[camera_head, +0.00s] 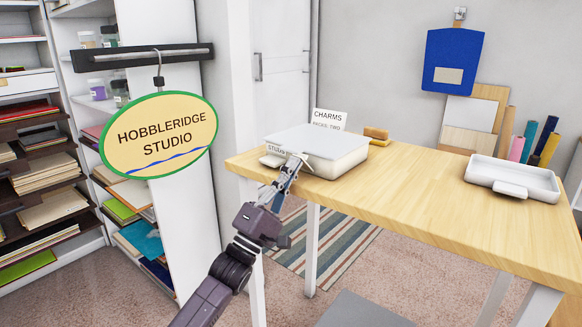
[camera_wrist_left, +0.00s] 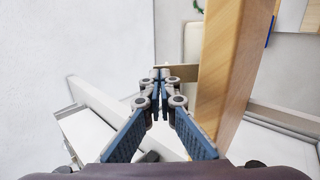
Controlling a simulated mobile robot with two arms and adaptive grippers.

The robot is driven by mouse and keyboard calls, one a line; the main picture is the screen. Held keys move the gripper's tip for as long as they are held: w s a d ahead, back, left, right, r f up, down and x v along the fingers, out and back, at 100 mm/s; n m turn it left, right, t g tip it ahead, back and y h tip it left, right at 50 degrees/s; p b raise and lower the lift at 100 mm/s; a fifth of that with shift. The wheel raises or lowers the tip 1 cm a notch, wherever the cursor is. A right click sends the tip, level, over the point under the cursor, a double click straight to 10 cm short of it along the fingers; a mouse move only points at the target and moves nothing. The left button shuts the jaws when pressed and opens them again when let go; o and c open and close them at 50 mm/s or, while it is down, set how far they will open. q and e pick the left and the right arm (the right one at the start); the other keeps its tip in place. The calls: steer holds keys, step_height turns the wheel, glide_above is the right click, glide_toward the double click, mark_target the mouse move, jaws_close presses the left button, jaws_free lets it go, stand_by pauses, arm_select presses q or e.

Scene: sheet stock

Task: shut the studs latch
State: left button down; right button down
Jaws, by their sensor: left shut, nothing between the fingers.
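A white box (camera_head: 335,160) with a flat pale lid (camera_head: 318,140) sits at the left corner of the wooden table, and the lid looks down. A partly covered label reading "STUDS" (camera_head: 276,149) shows at its front left, with a pale tab (camera_head: 272,160) just below. I cannot tell whether this tab is the latch or how the latch stands. My left gripper (camera_head: 299,158) is shut and empty at the box's front, covering part of it. Its closed fingertips (camera_wrist_left: 160,74) show beside the table edge in the wrist view. My right gripper is not in view.
The wooden table (camera_head: 430,195) has clear room between the box and a white tray (camera_head: 513,176) at right. A "CHARMS" card (camera_head: 329,118) and a tan-handled item (camera_head: 376,133) stand behind the box. An oval sign (camera_head: 158,135) hangs at left.

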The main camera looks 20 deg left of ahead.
arm_select(q)
steer(key=shift+w+r+g+p, duration=0.1)
steer(key=shift+r+g+p, duration=0.15)
steer(key=shift+p, duration=0.55)
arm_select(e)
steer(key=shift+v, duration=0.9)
